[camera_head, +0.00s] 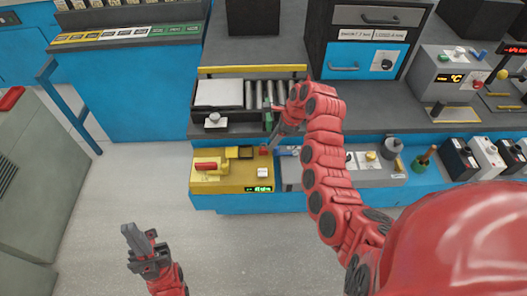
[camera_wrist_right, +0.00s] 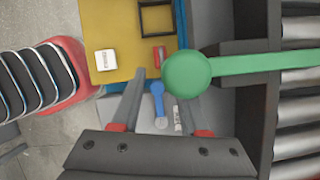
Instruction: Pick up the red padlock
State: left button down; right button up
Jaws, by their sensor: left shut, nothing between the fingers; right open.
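A small red block-like thing, which I take to be the red padlock (camera_head: 263,152), sits at the right end of the yellow bench unit (camera_head: 232,182). In the right wrist view the red padlock (camera_wrist_right: 160,55) lies on the yellow surface, just beyond the fingertips. My right gripper (camera_head: 275,142) is above the bench near it, open and empty; its fingers (camera_wrist_right: 160,82) show apart in the wrist view. My left gripper (camera_head: 133,240) is shut and empty, low over the floor, far from the bench.
A green round-ended bar (camera_wrist_right: 188,74) lies close by the right fingers, partly covering one. A blue round-headed piece (camera_wrist_right: 158,105) shows between the fingers. A white block (camera_wrist_right: 105,60) and a dark square frame (camera_wrist_right: 157,17) are on the yellow unit. A roller tray (camera_head: 250,95) stands behind.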

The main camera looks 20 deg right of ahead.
aim_at(263, 148)
jog(key=shift+p+x, duration=0.7)
jog(key=shift+x, duration=1.4)
jog(key=shift+w+a, duration=0.1)
grip_shut()
jog(key=shift+r, duration=0.1)
